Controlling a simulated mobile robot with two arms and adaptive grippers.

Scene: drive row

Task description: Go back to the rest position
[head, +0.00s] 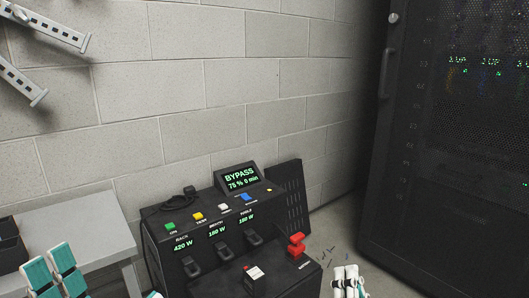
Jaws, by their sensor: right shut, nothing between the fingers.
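My right gripper (346,276) shows at the bottom edge, right of the black power unit. Its pale fingers are together with nothing seen between them, and they are apart from the red lever switch (296,246). The rest of this arm is cut off by the frame.
The black power unit (165,250) has coloured buttons, black switches and a display (240,180) reading BYPASS, 75 %. A grey table (75,218) stands left, a black rack cabinet (410,190) right. A block wall (200,90) closes the back. Some floor shows between unit and cabinet.

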